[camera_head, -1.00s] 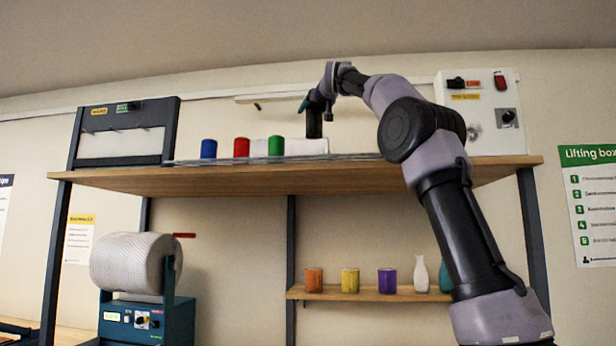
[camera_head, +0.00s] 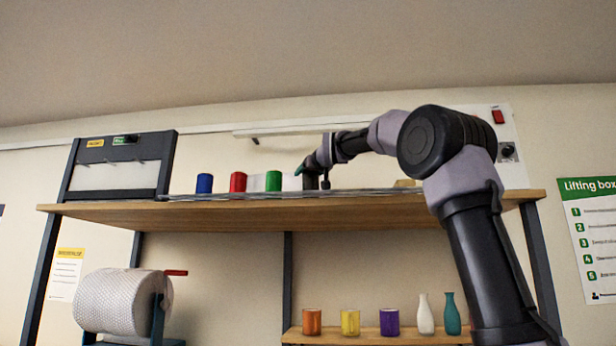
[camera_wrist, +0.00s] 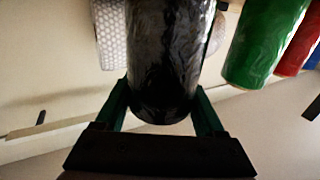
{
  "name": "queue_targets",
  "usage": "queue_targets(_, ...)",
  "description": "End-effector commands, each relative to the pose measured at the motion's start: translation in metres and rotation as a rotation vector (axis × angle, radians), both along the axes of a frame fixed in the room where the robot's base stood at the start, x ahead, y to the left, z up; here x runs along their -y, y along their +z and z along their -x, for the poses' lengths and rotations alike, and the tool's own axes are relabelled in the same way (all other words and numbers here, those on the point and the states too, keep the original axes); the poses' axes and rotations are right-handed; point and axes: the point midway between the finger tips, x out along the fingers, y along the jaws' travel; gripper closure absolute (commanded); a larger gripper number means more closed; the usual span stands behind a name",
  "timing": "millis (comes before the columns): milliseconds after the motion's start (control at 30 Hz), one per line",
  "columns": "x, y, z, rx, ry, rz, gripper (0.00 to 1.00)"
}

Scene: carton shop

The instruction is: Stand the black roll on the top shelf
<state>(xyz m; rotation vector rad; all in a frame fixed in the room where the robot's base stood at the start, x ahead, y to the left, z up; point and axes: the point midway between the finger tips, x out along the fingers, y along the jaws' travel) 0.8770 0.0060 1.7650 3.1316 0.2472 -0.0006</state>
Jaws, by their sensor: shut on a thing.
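My gripper (camera_head: 309,170) is shut on the black roll, its green fingers on either side of it in the wrist view (camera_wrist: 165,112). The black roll (camera_wrist: 168,55) is glossy and fills the middle of the wrist view. In the head view the roll (camera_head: 311,182) is small, dark and upright, just right of the green roll and partly covered by my gripper. Its lower end is at about the surface of the top shelf (camera_head: 300,213); I cannot tell whether it touches.
Blue (camera_head: 204,184), red (camera_head: 238,182) and green (camera_head: 273,181) rolls stand in a row on the top shelf, left of my gripper. A dark-framed machine (camera_head: 120,167) stands at the shelf's left end. The lower shelf (camera_head: 370,339) holds several coloured items.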

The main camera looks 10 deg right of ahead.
Motion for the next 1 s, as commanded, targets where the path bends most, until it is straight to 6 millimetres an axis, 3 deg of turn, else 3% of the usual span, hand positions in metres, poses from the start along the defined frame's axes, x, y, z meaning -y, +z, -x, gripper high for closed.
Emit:
queue_targets(400, 0.0, -0.007, 0.0, 0.001, 0.0, 0.001, 1.0)
queue_targets(433, 0.0, -0.008, 0.0, 0.001, 0.0, 0.0, 0.21)
queue_targets(500, 0.0, -0.007, 0.0, 0.001, 0.0, 0.0, 0.0)
queue_targets(800, 0.0, -0.005, 0.001, 0.001, 0.0, 0.0, 0.0)
queue_targets(1000, 0.005, -0.004, 0.031, 0.002, -0.001, 0.0, 0.0)
